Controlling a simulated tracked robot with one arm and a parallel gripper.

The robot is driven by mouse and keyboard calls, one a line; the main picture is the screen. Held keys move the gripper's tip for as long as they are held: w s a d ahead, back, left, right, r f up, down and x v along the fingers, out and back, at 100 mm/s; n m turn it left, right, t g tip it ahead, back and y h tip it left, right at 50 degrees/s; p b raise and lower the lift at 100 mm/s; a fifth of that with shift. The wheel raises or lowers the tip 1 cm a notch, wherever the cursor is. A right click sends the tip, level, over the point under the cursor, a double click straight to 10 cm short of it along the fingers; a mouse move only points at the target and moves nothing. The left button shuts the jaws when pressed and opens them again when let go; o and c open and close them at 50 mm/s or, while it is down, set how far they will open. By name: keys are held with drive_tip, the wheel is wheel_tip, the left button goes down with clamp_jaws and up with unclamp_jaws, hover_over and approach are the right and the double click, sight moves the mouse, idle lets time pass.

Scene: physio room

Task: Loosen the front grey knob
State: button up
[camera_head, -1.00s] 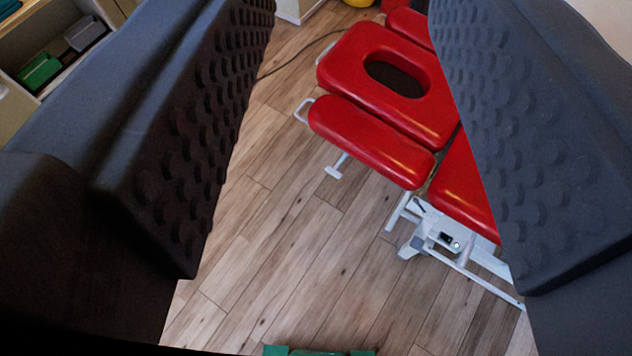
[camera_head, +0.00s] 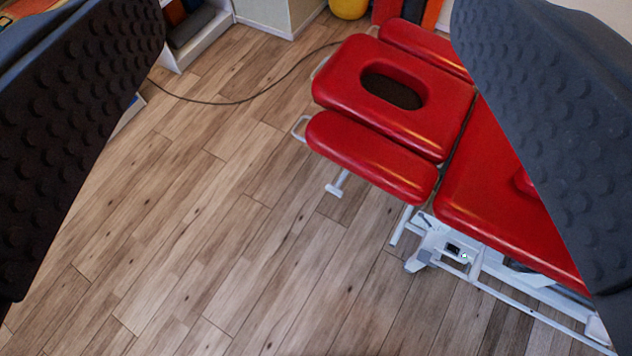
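A red treatment table (camera_head: 510,200) on a white frame stands at the centre right in the head view. Below its near red side pad (camera_head: 370,155), a small pale grey knob on a short stem (camera_head: 336,187) sticks out over the floor. I see only this one knob clearly; whether another is hidden under the pads I cannot tell. My gripper (camera_head: 310,300) is open wide and empty, its dark studded fingers at the left and right edges. The knob shows between the fingers, well beyond them. The right finger hides part of the table.
Wooden floor (camera_head: 190,230) is clear at left and front. A dark cable (camera_head: 225,102) runs across it towards the table. A white shelf (camera_head: 200,40) stands at upper left, and a yellow ball (camera_head: 349,8) at the back. The table's white frame (camera_head: 430,245) reaches low at right.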

drive_tip(key=w+a+f+m+y+b, duration=0.15)
drive_tip(key=w+a+f, duration=0.25)
drive_tip(key=w+f, duration=0.5)
drive_tip(key=w+a+f+m+b, duration=0.15)
drive_tip(key=w+a+f, duration=0.25)
drive_tip(key=w+f, duration=0.55)
drive_tip(key=w+a+f+m+h+b, duration=0.1)
drive_tip(key=w+f, duration=0.3)
drive_tip(key=f, duration=0.6)
drive_tip(key=w+a+f+m+h+b, duration=0.15)
drive_tip(key=w+f, duration=0.25)
drive_tip(key=f, duration=0.5)
drive_tip(key=m+h+b, duration=0.2)
drive_tip(key=h+b, duration=0.3)
drive_tip(key=h, duration=0.4)
approach(334, 190)
drive_tip(key=b+x, duration=0.1)
drive_tip(key=x, duration=0.2)
drive_tip(key=b+x, duration=0.1)
drive_tip(key=x, duration=0.2)
drive_tip(key=b+x, duration=0.1)
drive_tip(key=x, duration=0.3)
drive_tip(key=shift+f, duration=0.35)
drive_tip(key=c, duration=1)
